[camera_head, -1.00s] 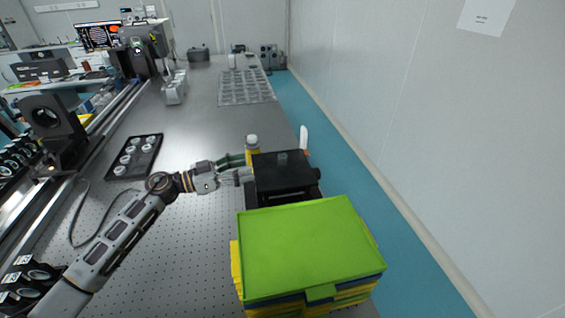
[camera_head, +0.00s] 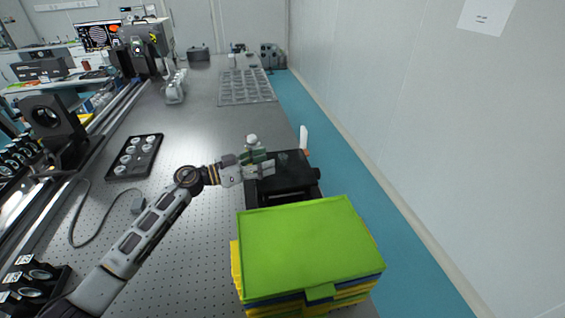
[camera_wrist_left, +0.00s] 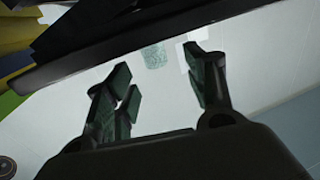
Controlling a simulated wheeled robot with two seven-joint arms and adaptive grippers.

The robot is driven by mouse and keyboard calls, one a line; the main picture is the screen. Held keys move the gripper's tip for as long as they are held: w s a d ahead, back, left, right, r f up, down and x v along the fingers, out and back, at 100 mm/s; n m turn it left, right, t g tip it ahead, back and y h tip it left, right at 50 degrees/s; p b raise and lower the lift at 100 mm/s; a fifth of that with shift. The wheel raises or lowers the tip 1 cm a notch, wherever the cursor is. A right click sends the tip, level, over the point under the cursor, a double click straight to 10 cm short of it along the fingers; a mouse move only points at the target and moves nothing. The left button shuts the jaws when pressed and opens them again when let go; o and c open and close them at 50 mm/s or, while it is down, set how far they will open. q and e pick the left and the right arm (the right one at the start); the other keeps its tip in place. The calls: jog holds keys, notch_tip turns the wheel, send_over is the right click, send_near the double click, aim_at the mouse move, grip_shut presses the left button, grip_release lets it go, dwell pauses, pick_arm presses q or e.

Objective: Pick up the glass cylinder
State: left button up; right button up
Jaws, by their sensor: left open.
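The glass cylinder (camera_wrist_left: 155,54) is a small, clear, greenish cylinder. In the left wrist view it shows past the fingertips, between the lines of the two fingers and apart from them. In the head view it is hard to make out on top of the black box (camera_head: 290,180). My left gripper (camera_head: 268,162) is at the left part of this box, close above its top. The left wrist view shows the gripper's fingers (camera_wrist_left: 158,75) spread wide with nothing between them. My right gripper is in neither view.
A green-lidded stack of crates (camera_head: 310,245) stands in front of the black box. A white-capped bottle (camera_head: 252,139) is behind my left gripper, partly hidden. A black tray of round parts (camera_head: 135,157) lies to the left. The perforated table (camera_head: 200,130) is clear between them.

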aim_at(279, 157)
pick_arm(q)
jog(key=shift+s+x, duration=0.15)
jog(key=shift+x, duration=0.6)
jog(key=shift+s+x, duration=0.1)
jog(key=shift+x, duration=1.9)
jog(key=shift+r, duration=0.1)
jog(key=shift+s, duration=0.1)
jog(key=c, duration=1.2)
